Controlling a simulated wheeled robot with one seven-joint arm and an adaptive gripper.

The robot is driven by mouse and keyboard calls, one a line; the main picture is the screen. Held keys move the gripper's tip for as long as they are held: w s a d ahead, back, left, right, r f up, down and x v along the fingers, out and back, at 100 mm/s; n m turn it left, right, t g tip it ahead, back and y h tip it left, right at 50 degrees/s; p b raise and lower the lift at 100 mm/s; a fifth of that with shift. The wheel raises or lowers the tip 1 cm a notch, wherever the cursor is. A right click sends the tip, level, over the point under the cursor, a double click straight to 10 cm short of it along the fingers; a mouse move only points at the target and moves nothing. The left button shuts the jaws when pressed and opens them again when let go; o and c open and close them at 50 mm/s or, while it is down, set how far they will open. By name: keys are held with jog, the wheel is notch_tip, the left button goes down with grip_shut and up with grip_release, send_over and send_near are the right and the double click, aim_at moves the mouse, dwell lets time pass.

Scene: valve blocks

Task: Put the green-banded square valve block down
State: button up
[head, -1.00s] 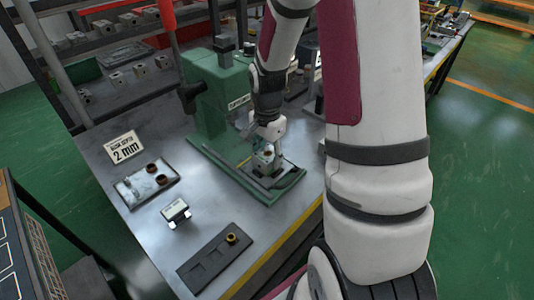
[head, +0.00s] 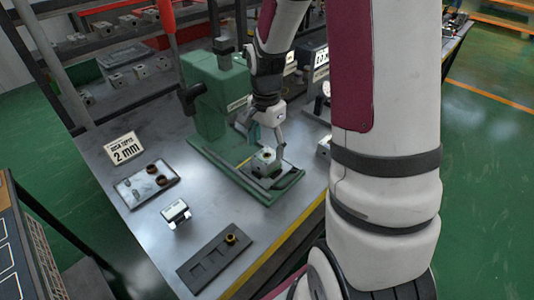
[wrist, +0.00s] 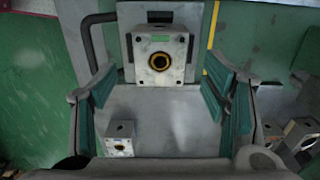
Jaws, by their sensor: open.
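The square valve block (head: 264,158) is a grey metal cube standing on the fixture on the green press base (head: 225,172). In the wrist view the block (wrist: 160,70) shows a round bore with a brass-coloured ring and a small green mark. My gripper (head: 267,138) is open just above the block. In the wrist view its teal-padded fingers (wrist: 160,90) are spread wide, with nothing held between them. The block lies beyond the fingertips and looks apart from them. Its underside is hidden.
The green press column (head: 212,95) rises left of my gripper. A tray with brown rings (head: 150,182), a small white-labelled item (head: 176,213) and a dark slotted plate (head: 212,262) lie on the table. A smaller block (wrist: 119,138) shows in the wrist view.

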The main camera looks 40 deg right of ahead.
notch_tip(320, 180, up, 8)
jog(key=s+a+r+n+t, duration=0.2)
jog(key=s+a+r+n, duration=0.55)
jog(key=s+r, duration=0.2)
jog(key=s+a+r+n+t, duration=0.1)
jog(key=s+a+r+n, duration=0.1)
jog(key=s+a+n, duration=0.4)
jog(key=s+n, duration=0.2)
jog(key=s, duration=0.3)
jog(key=shift+t, duration=0.4)
notch_tip(320, 180, up, 2)
jog(key=shift+r+p, duration=0.15)
jog(key=shift+p, duration=0.75)
jog(key=shift+c, duration=0.5)
